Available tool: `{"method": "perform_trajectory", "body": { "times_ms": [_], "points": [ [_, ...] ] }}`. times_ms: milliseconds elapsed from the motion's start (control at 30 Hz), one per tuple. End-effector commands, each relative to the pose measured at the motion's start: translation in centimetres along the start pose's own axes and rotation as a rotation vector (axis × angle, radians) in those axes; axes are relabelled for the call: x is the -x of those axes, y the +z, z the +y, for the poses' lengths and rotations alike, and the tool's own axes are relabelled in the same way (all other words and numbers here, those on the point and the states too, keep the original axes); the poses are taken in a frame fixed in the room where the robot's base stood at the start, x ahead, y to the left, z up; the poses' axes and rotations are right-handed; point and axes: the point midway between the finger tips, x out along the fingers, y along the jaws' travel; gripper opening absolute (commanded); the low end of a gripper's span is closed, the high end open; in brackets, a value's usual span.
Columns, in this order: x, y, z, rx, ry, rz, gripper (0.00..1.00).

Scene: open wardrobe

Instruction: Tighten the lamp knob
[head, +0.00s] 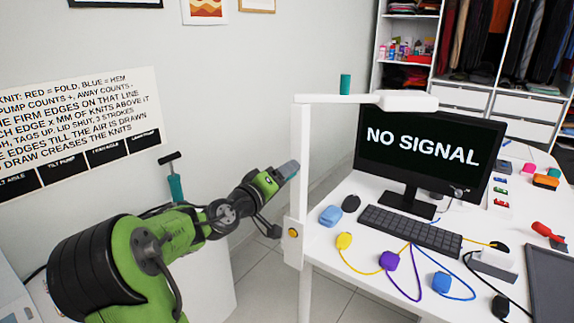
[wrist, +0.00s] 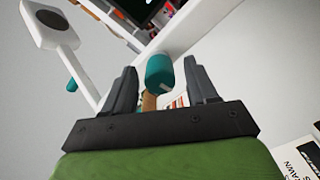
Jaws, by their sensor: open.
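A white lamp post (head: 300,150) is clamped at the near left edge of the desk, with a horizontal arm and a white lamp head (head: 408,102). A teal knob (head: 345,84) stands upright on the lamp arm. In the wrist view, a teal cylinder (wrist: 160,72) with a brownish stem appears between my two spread dark fingers; whether it touches them I cannot tell. The lamp head (wrist: 48,22) shows at upper left there. In the head view, my gripper (head: 284,172) is just left of the post, well below the knob on the arm; its fingers are small and partly unclear.
A yellow button-like part (head: 292,233) sits on the lamp's clamp. The desk (head: 340,262) holds a monitor (head: 425,145), a keyboard (head: 410,230) and several coloured plugs with cables. Floor shows left of the desk.

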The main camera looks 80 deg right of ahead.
Motion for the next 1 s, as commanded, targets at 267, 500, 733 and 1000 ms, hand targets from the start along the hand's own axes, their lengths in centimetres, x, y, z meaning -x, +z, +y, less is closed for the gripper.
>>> {"method": "perform_trajectory", "body": {
  "times_ms": [267,500,733,1000],
  "points": [
    [-0.01,-0.22,0.34,0.249,0.0,-0.002,0.57],
    [0.01,-0.22,0.32,0.453,-0.001,-0.002,0.57],
    [0.0,-0.21,0.33,0.643,0.0,-0.002,0.57],
    [0.0,-0.22,0.32,0.858,-0.001,-0.002,0.57]
  ]
}}
